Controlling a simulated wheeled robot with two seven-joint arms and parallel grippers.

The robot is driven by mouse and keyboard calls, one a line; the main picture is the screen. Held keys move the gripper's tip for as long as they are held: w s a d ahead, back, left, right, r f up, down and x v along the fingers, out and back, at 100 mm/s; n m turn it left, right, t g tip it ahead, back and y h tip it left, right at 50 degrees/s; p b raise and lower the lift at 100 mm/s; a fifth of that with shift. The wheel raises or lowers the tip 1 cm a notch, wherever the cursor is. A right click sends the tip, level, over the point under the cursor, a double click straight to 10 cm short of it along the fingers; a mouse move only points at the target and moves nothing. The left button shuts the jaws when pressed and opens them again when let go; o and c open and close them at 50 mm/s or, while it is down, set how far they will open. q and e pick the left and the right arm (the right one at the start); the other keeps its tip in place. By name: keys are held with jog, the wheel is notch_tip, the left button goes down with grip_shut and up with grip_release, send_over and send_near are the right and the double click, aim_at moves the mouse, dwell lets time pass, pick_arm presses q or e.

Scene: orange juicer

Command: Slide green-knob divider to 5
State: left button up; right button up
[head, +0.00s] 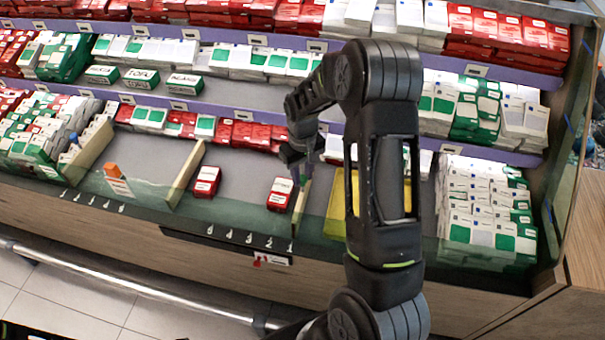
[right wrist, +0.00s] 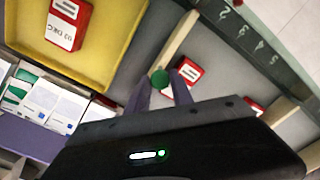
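The green knob (right wrist: 160,78) shows in the right wrist view on the end of a tan divider (right wrist: 179,43), which runs toward the numbered front strip (right wrist: 240,28). My right gripper (right wrist: 161,84) is over the knob, its two fingers apart with the knob between or just past their tips. Firm contact cannot be made out. In the head view my right gripper (head: 300,165) is at the lower shelf, and the arm partly hides the divider and knob. Numbers on the front strip (head: 250,238) are small and hard to read. My left gripper is out of view.
A yellow tray (right wrist: 105,68) lies on one side of the divider. A red box (right wrist: 187,72) is close beside the right finger. Another red box (head: 206,181) stands farther left, near a second tan divider (head: 187,173). Grey shelf floor between them is clear.

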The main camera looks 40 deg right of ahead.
grip_shut()
dwell(0.9)
